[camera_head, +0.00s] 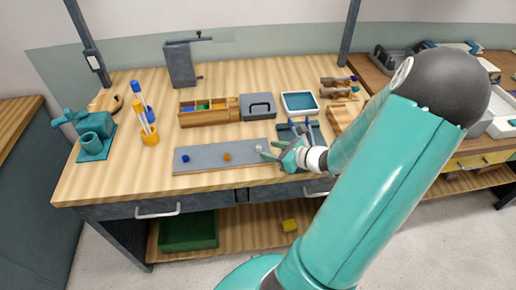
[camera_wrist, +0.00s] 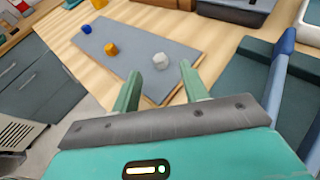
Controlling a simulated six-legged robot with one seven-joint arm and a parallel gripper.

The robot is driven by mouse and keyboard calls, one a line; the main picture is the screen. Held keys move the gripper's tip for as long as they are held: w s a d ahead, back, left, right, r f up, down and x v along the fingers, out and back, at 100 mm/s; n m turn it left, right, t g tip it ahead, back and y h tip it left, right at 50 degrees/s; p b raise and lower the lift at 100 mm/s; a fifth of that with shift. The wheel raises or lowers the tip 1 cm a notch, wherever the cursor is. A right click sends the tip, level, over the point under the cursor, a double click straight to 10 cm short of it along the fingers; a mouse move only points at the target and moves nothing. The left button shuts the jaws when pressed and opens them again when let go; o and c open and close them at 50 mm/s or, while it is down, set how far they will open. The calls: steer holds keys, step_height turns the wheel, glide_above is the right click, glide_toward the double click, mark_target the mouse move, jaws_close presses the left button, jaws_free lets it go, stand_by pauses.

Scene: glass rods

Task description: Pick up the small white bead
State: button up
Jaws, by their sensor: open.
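The small white bead (camera_wrist: 161,59) lies on the grey mat (camera_wrist: 135,38) near its right end. In the head view the bead (camera_head: 259,148) is a tiny pale spot just beyond my gripper (camera_head: 279,155). In the wrist view my gripper (camera_wrist: 157,75) has its two green fingers apart, with nothing held between them. The bead appears just beyond the fingertips, roughly between them and nearer the right one. I cannot tell the exact height of the fingers above the mat.
An orange bead (camera_head: 227,157) and a blue bead (camera_head: 186,158) lie further left on the mat. A wooden box (camera_head: 208,112), a grey case (camera_head: 257,107) and a teal-topped tray (camera_head: 300,104) stand behind. Glass rods in an orange base (camera_head: 149,136) stand left.

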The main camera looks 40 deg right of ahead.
mark_target(258, 146)
steer(key=x, duration=0.4)
steer(key=shift+w, duration=0.25)
jaws_close()
steer(key=shift+r, duration=0.1)
